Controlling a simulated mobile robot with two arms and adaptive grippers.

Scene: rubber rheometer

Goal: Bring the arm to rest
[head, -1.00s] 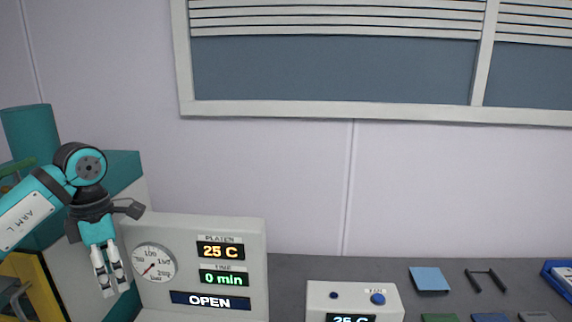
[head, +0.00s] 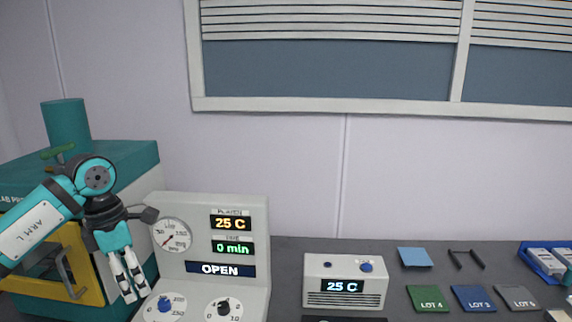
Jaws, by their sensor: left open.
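My left gripper (head: 130,289) hangs at the lower left with its fingers pointing down, in front of the left edge of the press control panel (head: 258,215). It is open and I see nothing between its fingers. My left arm (head: 38,232), marked ARM L, comes in from the left edge.
The teal press (head: 135,155) with its yellow frame (head: 88,270) stands behind my left arm. The panel reads 25 C, 0 min and OPEN. A white fan box (head: 375,287), colored LOT pads (head: 425,299), a blue sheet (head: 415,257) and a blue tray (head: 530,256) lie to the right.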

